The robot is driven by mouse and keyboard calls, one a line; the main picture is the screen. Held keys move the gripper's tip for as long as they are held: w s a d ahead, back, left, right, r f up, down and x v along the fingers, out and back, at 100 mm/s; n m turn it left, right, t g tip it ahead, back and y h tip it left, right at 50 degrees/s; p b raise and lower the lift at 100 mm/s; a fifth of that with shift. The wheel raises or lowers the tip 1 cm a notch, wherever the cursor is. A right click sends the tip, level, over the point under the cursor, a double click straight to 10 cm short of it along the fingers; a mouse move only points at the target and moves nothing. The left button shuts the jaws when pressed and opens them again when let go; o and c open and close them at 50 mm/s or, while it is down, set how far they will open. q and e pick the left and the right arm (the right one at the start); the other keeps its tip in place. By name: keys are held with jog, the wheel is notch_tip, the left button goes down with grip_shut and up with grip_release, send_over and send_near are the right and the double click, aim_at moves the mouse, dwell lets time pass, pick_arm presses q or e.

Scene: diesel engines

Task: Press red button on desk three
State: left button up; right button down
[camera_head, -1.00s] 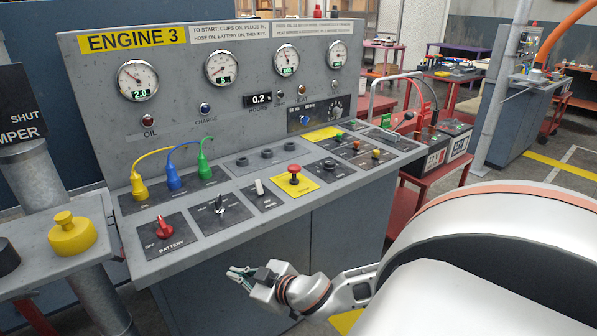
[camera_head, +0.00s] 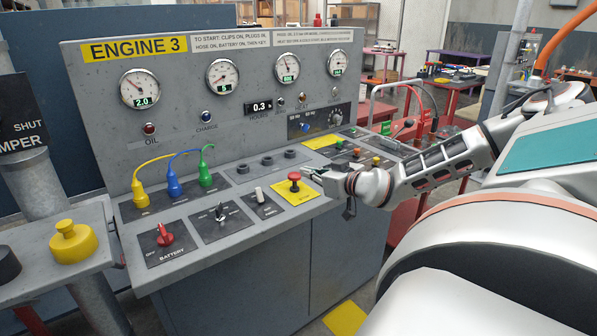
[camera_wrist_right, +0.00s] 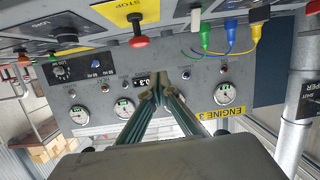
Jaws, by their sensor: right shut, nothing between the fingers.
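The desk (camera_head: 112,222) labelled ENGINE 3 carries a red mushroom button (camera_head: 294,178) on a yellow plate (camera_head: 296,193) near its front edge. In the right wrist view, which looks upside down, the red button (camera_wrist_right: 138,41) hangs from a yellow plate marked STOP (camera_wrist_right: 116,13). My right gripper (camera_head: 308,172) is just right of the button in the head view, above the desk top. In the wrist view its closed fingertips (camera_wrist_right: 158,92) are empty and appear apart from the button. My left gripper is not in view.
A white switch (camera_head: 260,195), a red battery knob (camera_head: 165,236) and yellow, blue and green plugs (camera_head: 173,185) stand left of the button. The gauge panel (camera_head: 190,121) rises behind. A yellow knob (camera_head: 73,241) stands at the left.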

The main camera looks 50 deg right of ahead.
jog(key=d+r, duration=0.1)
jog(key=s+d+m, duration=0.1)
jog(key=d, duration=0.1)
jog(key=shift+s+r+h, duration=0.15)
jog(key=shift+r+h, duration=0.15)
jog(key=shift+r, duration=0.1)
jog(key=p, duration=0.3)
send_over(295, 182)
jog(key=s, duration=0.2)
jog(key=f, duration=0.4)
jog(key=shift+w+f, duration=0.25)
jog(key=shift+f, duration=1)
